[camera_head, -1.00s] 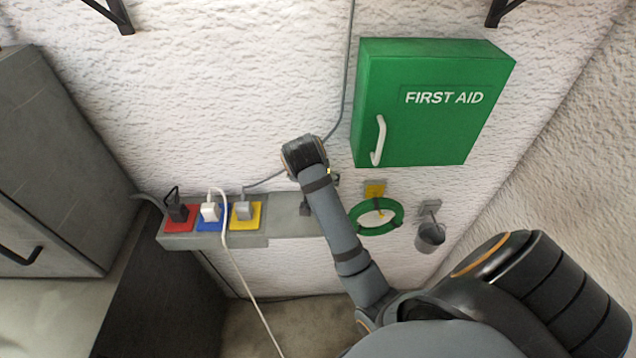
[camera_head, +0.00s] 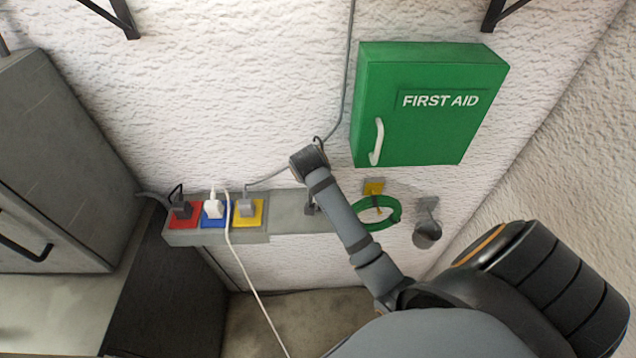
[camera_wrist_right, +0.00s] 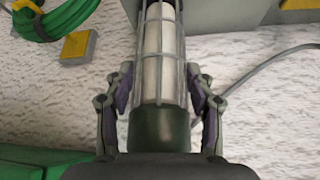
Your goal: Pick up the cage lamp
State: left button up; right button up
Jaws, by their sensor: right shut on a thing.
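The cage lamp (camera_wrist_right: 160,60) stands upright in the middle of the right wrist view, with a pale tube inside a wire cage and a dark green base (camera_wrist_right: 159,128). My right gripper (camera_wrist_right: 160,92) is shut on it, one finger on each side of the lower cage, just above the base. My left gripper is in neither view.
A green first aid box (camera_head: 430,105) hangs on the wall right of my wrist. A socket ledge (camera_head: 285,222) with several plugs and cables runs left; a grey cabinet (camera_head: 60,160) stands far left.

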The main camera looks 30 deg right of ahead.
grip_shut()
jog(key=shift+w+d+r, duration=0.1)
